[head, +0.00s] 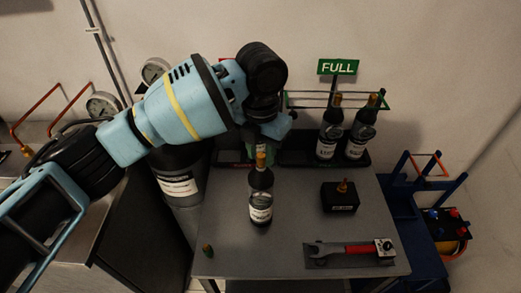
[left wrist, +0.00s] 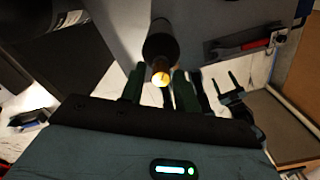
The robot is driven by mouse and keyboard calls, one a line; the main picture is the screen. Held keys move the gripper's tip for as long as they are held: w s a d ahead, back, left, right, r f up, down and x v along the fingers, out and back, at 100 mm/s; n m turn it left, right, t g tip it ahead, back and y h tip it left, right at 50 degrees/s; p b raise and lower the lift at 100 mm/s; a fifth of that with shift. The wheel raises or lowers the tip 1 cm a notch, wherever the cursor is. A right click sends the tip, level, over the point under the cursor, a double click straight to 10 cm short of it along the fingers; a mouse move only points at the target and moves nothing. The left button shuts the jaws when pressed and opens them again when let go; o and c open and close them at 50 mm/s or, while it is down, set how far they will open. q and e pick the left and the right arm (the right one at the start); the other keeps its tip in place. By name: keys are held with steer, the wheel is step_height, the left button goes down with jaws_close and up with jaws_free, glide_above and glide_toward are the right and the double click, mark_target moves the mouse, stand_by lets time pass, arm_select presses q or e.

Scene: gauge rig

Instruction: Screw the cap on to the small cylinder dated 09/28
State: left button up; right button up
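A small dark cylinder (head: 261,200) with a white label stands upright mid-table; its date is too small to read. Its brass valve (left wrist: 161,76) points up at the camera in the left wrist view. My left gripper (left wrist: 158,88) is open above the cylinder, with its dark green fingers to either side of the valve, apart from it. The left gripper's wrist hides part of the head view. A small green and orange piece (head: 207,250), perhaps the cap, lies at the table's front left. My right gripper (left wrist: 229,80) seems open and empty beyond the table's front edge.
Two similar cylinders (head: 328,140) (head: 357,142) stand in the rack under the FULL sign (head: 338,67). A large cylinder (head: 180,190) stands left.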

arm_select(q)
steer(key=shift+n, duration=0.4)
arm_select(e)
steer(key=shift+w+r, duration=0.35)
steer(key=shift+r, duration=0.1)
arm_select(q)
steer(key=shift+r+n+p, duration=0.15)
steer(key=shift+n+p, duration=0.55)
steer(key=shift+n, duration=0.4)
steer(key=shift+n+p, duration=0.45)
steer(key=shift+n, duration=0.85)
arm_select(e)
steer(key=shift+t, duration=0.6)
steer(key=w+r, duration=0.3)
steer(key=shift+r, duration=0.25)
arm_select(q)
steer(key=shift+f, duration=0.2)
steer(key=shift+n, duration=2.5)
